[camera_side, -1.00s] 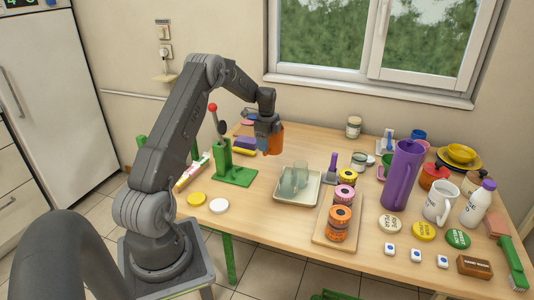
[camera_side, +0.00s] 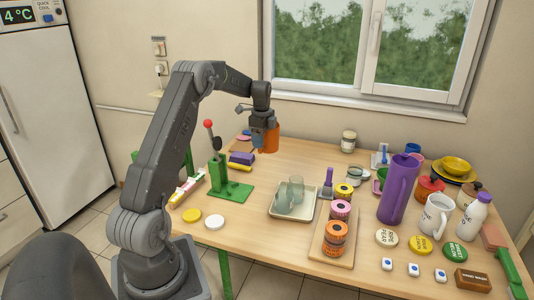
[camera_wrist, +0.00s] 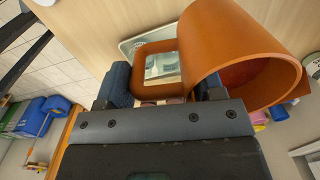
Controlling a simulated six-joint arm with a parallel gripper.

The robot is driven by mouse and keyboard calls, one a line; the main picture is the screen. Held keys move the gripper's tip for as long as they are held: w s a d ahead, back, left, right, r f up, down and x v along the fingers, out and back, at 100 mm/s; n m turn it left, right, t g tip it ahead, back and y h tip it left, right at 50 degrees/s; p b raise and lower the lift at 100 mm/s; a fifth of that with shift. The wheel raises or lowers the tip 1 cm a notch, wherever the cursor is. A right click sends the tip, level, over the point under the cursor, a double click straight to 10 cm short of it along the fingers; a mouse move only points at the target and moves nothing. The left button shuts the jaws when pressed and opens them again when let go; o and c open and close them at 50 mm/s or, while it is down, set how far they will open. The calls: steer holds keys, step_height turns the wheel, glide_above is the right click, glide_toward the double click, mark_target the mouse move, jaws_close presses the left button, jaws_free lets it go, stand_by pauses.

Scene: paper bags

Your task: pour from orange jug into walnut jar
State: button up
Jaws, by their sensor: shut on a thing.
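The orange jug (camera_side: 268,138) hangs in my gripper (camera_side: 261,118) above the back left part of the table in the side view. It looks roughly upright. In the wrist view the orange jug (camera_wrist: 245,50) shows its open mouth and a reddish inside. My gripper (camera_wrist: 163,88) is shut on its square handle there. Two candidates for the walnut jar stand at the back: a lidded glass jar (camera_side: 348,141) and a lower glass jar (camera_side: 355,176). I cannot read a label or tell which one holds walnuts.
A tray (camera_side: 283,214) with clear glasses and a green stand with a red-knobbed lever (camera_side: 214,165) are near my arm.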

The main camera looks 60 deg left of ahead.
steer(key=shift+r, duration=0.95)
steer(key=w+d+n, duration=0.3)
steer(key=d+n, duration=0.1)
steer(key=d, duration=1)
steer(key=w+d+n, duration=0.4)
steer(key=d+n, duration=0.1)
steer(key=d, duration=0.9)
steer(key=a+f+h, duration=0.5)
steer(key=h, duration=0.1)
steer(key=shift+f+g, duration=0.3)
steer(key=shift+w+a+h, duration=0.1)
steer(key=shift+a+h, duration=0.15)
steer(key=shift+h, duration=0.05)
steer(key=shift+a, duration=0.2)
steer(key=shift+a+r+h, duration=0.25)
steer(key=shift+h, duration=0.45)
